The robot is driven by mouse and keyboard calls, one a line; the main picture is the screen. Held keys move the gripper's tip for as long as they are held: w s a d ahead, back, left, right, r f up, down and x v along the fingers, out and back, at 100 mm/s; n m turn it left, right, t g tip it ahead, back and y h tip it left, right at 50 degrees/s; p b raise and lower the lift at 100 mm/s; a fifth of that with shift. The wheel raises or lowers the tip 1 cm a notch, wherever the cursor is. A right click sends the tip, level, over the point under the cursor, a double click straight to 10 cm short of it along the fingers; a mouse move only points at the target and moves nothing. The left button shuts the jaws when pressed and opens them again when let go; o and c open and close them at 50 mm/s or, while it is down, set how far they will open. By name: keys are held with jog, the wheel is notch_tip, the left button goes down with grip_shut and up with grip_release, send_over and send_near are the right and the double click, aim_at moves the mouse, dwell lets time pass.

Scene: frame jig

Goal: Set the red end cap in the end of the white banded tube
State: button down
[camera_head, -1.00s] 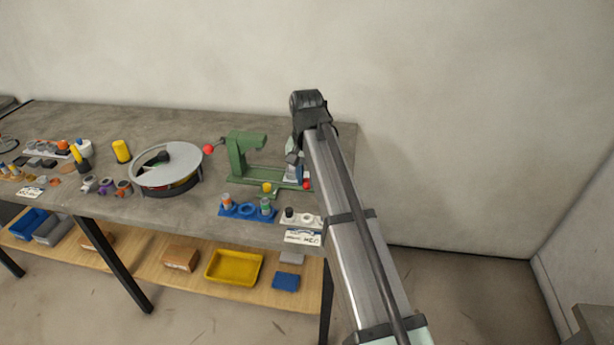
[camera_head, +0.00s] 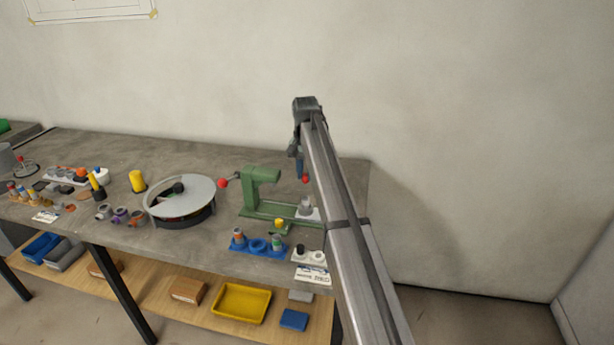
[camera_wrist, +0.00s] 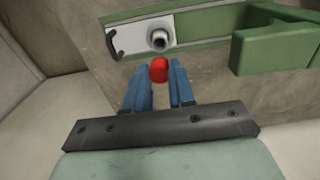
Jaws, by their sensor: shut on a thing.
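The red end cap (camera_wrist: 159,70) is between the blue fingertips of my gripper (camera_wrist: 158,78), which is shut on it. In the head view the cap (camera_head: 305,180) shows below my gripper (camera_head: 303,174), above the bench. The tube (camera_wrist: 159,40) stands in a pale holder (camera_wrist: 127,36) on the green press's bed, its open end facing the wrist camera. It also shows, small, in the head view (camera_head: 305,206); its bands are not clear. The cap appears just short of the tube in the wrist view, apart from it.
The green press (camera_head: 262,178) with a red-knobbed lever stands left of the gripper. A round turntable (camera_head: 180,193) is farther left. A blue rack (camera_head: 258,245) and a white rack (camera_head: 308,255) lie at the bench's front. The wall is behind.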

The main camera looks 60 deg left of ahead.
jog(key=shift+f, duration=2.35)
jog(key=shift+f, duration=0.35)
jog(key=shift+f, duration=0.35)
jog(key=c, duration=0.9)
grip_release()
jog(key=shift+o, duration=0.9)
jog(key=shift+r, duration=0.1)
jog(key=shift+r, duration=0.65)
